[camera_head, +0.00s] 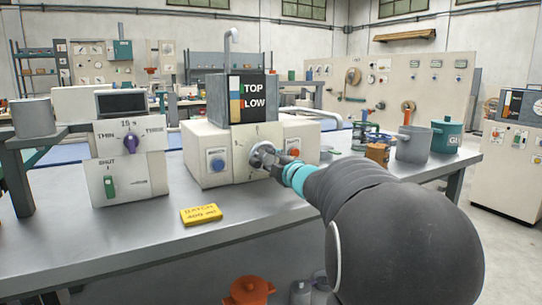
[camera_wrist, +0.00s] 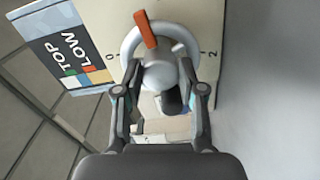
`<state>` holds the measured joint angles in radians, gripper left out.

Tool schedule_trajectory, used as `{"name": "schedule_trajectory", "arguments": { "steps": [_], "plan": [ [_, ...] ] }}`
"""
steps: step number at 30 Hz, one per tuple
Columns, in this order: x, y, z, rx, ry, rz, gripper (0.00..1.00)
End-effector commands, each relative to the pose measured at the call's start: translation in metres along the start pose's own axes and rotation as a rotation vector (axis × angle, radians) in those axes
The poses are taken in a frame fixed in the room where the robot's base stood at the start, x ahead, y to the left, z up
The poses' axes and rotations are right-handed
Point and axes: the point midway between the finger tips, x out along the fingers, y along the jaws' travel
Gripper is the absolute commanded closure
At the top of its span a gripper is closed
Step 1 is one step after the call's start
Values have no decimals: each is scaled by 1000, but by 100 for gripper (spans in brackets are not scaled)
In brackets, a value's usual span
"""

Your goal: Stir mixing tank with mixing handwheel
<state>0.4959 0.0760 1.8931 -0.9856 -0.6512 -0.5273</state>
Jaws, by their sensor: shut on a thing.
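A round grey handwheel (camera_wrist: 132,42) sits on the front of the cream machine (camera_head: 208,140) under the TOP/LOW sign (camera_head: 254,98). In the wrist view it has a pale round hub and an orange bar (camera_wrist: 145,29) near the top, with marks 0 and 2 on the panel around it. My gripper (camera_wrist: 160,72) is at the wheel, its two fingers on either side of the hub, shut on it. In the head view my gripper (camera_head: 270,160) covers part of the wheel. I cannot tell which vessel is the mixing tank.
A box with a green switch (camera_head: 110,187) stands to the left on the grey table. A yellow BATCH label (camera_head: 201,214) lies in front of the machine. A grey pot (camera_head: 413,147) and a teal pot (camera_head: 446,137) stand at the right. The front left table is clear.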

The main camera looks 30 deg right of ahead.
Motion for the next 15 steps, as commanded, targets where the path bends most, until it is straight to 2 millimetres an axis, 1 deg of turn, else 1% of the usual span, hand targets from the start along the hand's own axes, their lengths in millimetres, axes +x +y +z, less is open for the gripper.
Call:
{"name": "schedule_trajectory", "arguments": {
  "steps": [1,6,15],
  "plan": [
    [0,3,0,37,-1,0,95],
    [0,2,0,158,-1,0,95],
    [0,0,0,288,-2,0,95]
  ]
}}
